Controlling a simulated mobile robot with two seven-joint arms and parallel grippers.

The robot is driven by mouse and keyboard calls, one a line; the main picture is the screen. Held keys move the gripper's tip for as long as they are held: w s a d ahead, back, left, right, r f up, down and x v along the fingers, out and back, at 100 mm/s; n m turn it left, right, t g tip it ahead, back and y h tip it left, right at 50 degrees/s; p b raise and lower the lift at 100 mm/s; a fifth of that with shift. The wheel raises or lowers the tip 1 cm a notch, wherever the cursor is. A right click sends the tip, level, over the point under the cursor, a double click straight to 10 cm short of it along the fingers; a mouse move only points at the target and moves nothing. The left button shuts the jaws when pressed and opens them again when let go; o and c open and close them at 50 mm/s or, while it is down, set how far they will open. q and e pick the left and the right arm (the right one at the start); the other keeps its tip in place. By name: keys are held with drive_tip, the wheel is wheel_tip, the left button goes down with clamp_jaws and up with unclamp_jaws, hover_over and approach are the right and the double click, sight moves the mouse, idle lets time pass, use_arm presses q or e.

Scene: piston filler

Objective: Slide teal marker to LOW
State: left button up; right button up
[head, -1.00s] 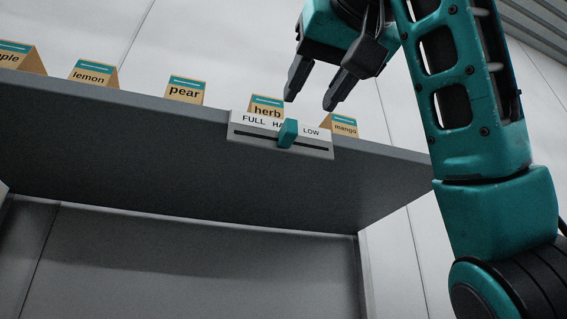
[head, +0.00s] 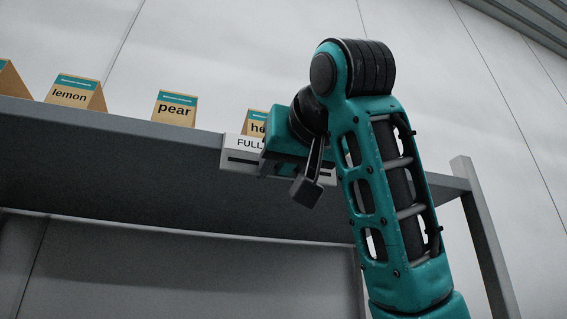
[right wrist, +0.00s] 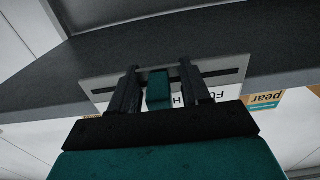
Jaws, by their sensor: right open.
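The slider plate (head: 237,166) is pale, with a dark slot, on the shelf's front edge. FULL shows in the head view; my right gripper and arm hide the rest. In the right wrist view the plate (right wrist: 223,68) appears upside down. The teal marker (right wrist: 158,90) stands near the middle of the slot, by the partly hidden H label. My right gripper (right wrist: 159,70) is open, with one finger on each side of the marker. A small gap seems to show at each side; contact is unclear. LOW is hidden. My left gripper is not in view.
A grey post (head: 482,235) stands at right. Space below the shelf is open.

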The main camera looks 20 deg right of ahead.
clamp_jaws()
idle(0.5)
